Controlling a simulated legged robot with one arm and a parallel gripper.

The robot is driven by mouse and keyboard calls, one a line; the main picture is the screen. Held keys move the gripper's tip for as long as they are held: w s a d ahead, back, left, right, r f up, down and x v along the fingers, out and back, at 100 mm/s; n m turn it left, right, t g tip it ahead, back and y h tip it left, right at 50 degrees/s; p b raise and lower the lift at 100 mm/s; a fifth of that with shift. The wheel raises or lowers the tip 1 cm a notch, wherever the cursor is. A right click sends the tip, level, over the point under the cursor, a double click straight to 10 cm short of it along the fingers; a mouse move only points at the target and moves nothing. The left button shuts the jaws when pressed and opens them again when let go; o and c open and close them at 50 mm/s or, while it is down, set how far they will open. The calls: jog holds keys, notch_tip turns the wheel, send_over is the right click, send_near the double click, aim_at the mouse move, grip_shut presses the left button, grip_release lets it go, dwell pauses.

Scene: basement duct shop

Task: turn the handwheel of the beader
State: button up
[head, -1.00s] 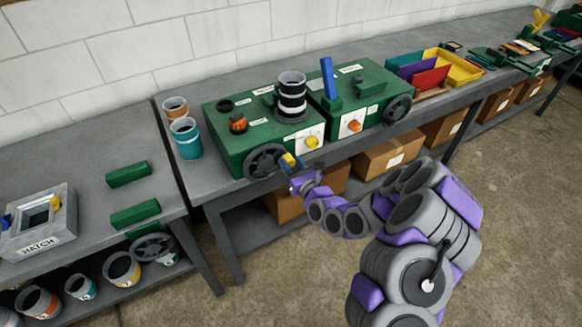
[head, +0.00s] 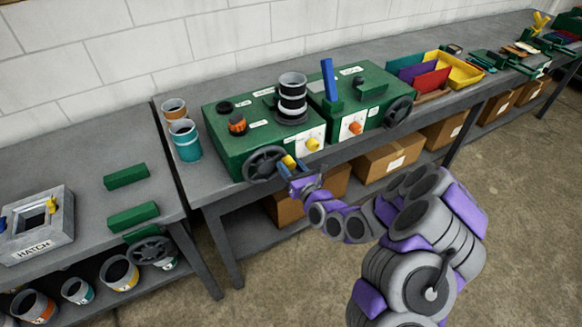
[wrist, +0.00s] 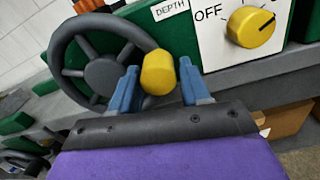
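A green machine (head: 235,155) stands on the bench; its name label is too small to read. Its dark handwheel (head: 263,163) is on the front, with a yellow knob (head: 289,161) at the rim's right side. In the wrist view the handwheel (wrist: 102,72) fills the upper left, and the yellow knob (wrist: 158,72) shows between the blue fingers. My gripper (head: 287,168) is at the knob. In the wrist view my gripper (wrist: 162,88) is open; the left finger is close to the knob, and a gap shows at the right finger. Contact cannot be told.
A yellow dial (wrist: 252,26) beside OFF lettering is on the panel right of the wheel. A second green machine (head: 365,95) with its own handwheel (head: 398,111) stands to the right. Cans (head: 186,142) stand at the left. Cardboard boxes (head: 388,158) sit below the bench. Floor in front is clear.

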jog(key=p+v, duration=1)
jog(key=v, duration=0.7)
jog(key=shift+d, duration=0.2)
jog(key=shift+s, duration=0.1)
dwell(0.3)
